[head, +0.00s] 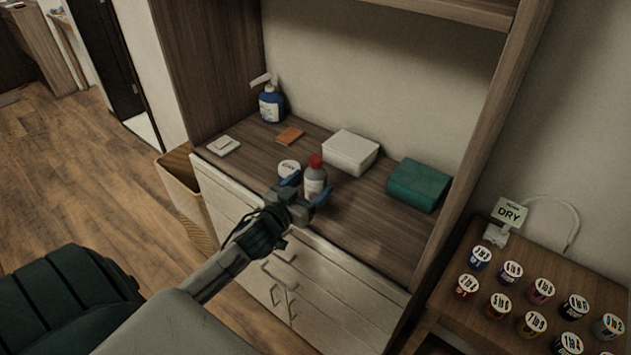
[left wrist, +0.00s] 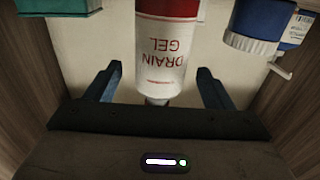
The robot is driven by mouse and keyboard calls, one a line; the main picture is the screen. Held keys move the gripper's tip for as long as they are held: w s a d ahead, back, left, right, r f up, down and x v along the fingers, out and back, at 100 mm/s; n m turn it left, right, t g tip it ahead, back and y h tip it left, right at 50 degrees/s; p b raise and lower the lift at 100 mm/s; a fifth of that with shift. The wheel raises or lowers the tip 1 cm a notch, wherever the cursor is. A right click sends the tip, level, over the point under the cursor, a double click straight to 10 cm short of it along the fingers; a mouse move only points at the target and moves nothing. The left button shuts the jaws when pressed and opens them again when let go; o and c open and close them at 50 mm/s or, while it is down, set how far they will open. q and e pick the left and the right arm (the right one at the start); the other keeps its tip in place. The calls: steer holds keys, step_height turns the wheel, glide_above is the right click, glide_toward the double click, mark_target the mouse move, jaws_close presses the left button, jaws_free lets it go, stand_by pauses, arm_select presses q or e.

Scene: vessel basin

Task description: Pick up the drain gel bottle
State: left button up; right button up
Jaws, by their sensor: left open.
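The drain gel bottle (head: 314,178) stands upright on the wooden shelf, pale grey-white with a red cap. In the left wrist view the bottle (left wrist: 164,50) appears upside down, with its "DRAIN GEL" label readable and a red band. My left gripper (head: 304,189) is open at the bottle, its blue fingers to either side. In the left wrist view the fingers of the left gripper (left wrist: 157,88) lie left and right of the bottle, with gaps showing on both sides. My right gripper is not in view.
A white-lidded tub (head: 289,168) stands close left of the bottle. A white box (head: 350,152) and a green box (head: 418,186) stand behind and right. A blue pump bottle (head: 270,105), orange packet (head: 289,136) and pale flat item (head: 223,146) are further left.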

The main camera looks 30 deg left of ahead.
mark_target(320, 173)
arm_select(q)
steer(key=w+p, duration=0.1)
steer(key=w, duration=0.1)
steer(key=w+r+p, duration=0.1)
steer(key=w+p, duration=0.1)
steer(key=shift+w, duration=0.1)
steer(key=shift+w+f, duration=0.25)
steer(key=shift+w, duration=0.1)
steer(key=shift+s, duration=0.1)
steer(key=c, duration=1)
steer(key=shift+c, duration=0.8)
steer(key=shift+r, duration=0.15)
